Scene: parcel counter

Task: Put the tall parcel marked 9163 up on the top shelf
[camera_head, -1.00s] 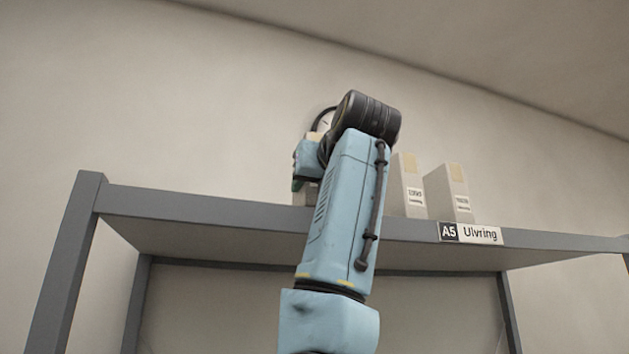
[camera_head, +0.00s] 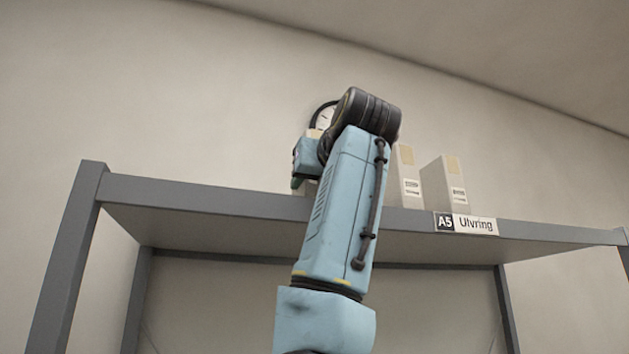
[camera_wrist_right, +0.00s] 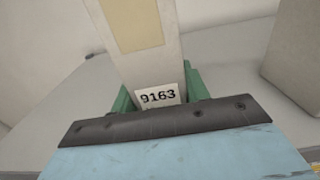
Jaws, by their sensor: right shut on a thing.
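The tall pale parcel marked 9163 (camera_wrist_right: 148,62) stands between the green fingers of my right gripper (camera_wrist_right: 160,92) in the right wrist view, with a tan strip above its label. The gripper is shut on it. In the head view my right gripper (camera_head: 298,182) is just over the front edge of the top shelf (camera_head: 200,194), left of my forearm, which hides most of the parcel. The shelf surface also shows in the wrist view (camera_wrist_right: 60,108). The parcel's bottom is hidden, so I cannot tell whether it touches the shelf. My left gripper is not in view.
Two tall pale parcels stand on the top shelf right of my arm, one nearer (camera_head: 408,180) and one farther right (camera_head: 446,182). A box (camera_wrist_right: 298,58) is at the right in the wrist view. A sign reads A5 Ulvring (camera_head: 466,224). The shelf's left part looks clear.

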